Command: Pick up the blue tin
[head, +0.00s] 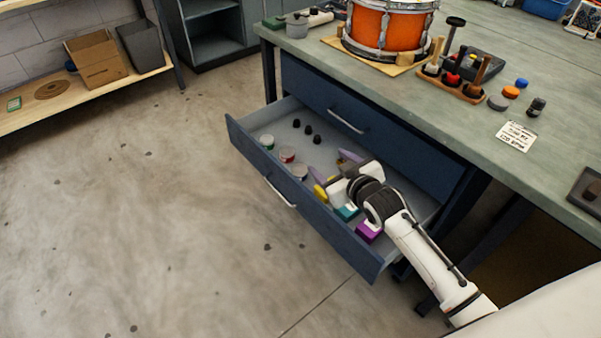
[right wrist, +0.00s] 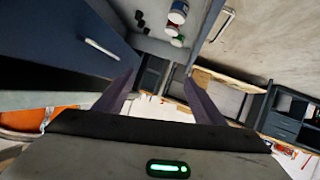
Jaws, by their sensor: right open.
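Three small round tins stand in a row in the open drawer in the head view: a green one (head: 267,141), a red one (head: 287,155) and a pale-topped one (head: 300,172) nearest my gripper. In the right wrist view this nearest tin (right wrist: 178,11) shows some dark blue on its side, so it seems to be the blue tin. My right gripper (head: 331,176) is over the drawer, open and empty, to the right of the tins and apart from them. Its fingers frame nothing close in the right wrist view (right wrist: 160,92). My left gripper is not in view.
The drawer (head: 248,148) also holds three black knobs (head: 308,130), a yellow item (head: 320,193), a teal box (head: 347,212) and a purple box (head: 368,231) near my gripper. The bench (head: 440,120) overhangs behind, carrying an orange drum (head: 386,28).

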